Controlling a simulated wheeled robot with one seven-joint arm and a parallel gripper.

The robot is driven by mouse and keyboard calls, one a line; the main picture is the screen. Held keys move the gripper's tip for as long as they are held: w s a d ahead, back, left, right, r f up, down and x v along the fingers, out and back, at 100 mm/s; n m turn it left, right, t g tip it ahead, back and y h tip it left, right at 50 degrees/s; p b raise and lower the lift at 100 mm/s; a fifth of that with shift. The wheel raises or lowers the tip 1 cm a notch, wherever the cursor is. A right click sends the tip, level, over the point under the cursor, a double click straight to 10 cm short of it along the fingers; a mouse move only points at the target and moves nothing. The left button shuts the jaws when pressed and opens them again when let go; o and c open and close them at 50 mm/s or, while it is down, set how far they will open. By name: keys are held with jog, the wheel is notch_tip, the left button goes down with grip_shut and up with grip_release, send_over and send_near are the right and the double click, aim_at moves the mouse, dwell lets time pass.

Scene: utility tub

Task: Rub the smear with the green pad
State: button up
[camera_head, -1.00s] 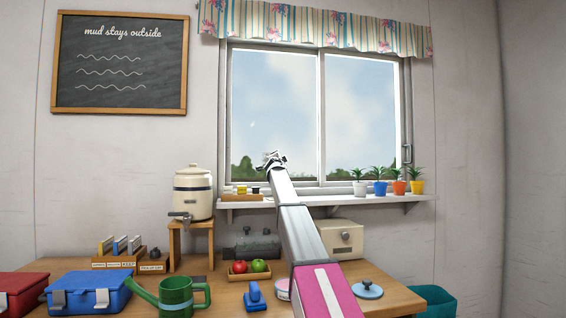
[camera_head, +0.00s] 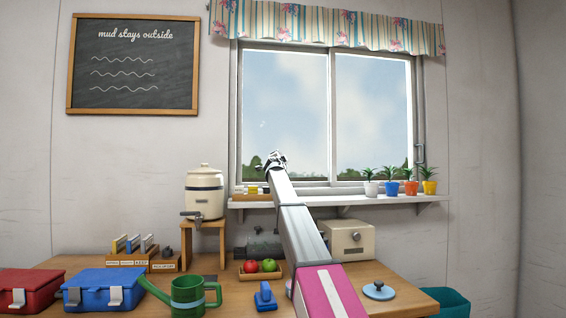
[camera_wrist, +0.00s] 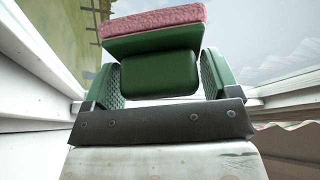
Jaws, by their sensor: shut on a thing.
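My gripper (camera_wrist: 160,88) is shut on the green pad (camera_wrist: 158,74), which has a green grip and a pink rubbing face turned away from my gripper. In the head view my gripper (camera_head: 272,162) is raised in front of the lower part of the window's left pane (camera_head: 287,110); the pad is too small to make out there. A small, faint pale mark (camera_head: 262,124) on the glass, perhaps the smear, lies above and slightly left of my gripper. Whether the pad touches the glass cannot be told.
The sill shelf (camera_head: 330,201) below holds several potted plants (camera_head: 398,187) at right and small items at left. A cream dispenser (camera_head: 205,193) stands left of the window. The table (camera_head: 225,287) is crowded with boxes and a green watering can (camera_head: 188,297).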

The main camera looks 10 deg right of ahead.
jog(key=shift+a, duration=1.15)
jog(key=shift+d, duration=0.15)
jog(key=shift+w+d+r, duration=0.1)
jog(key=shift+w+d, duration=0.05)
jog(key=shift+d, duration=1.75)
jog(key=shift+d, duration=4)
jog(key=shift+a, duration=0.1)
jog(key=shift+a, duration=0.1)
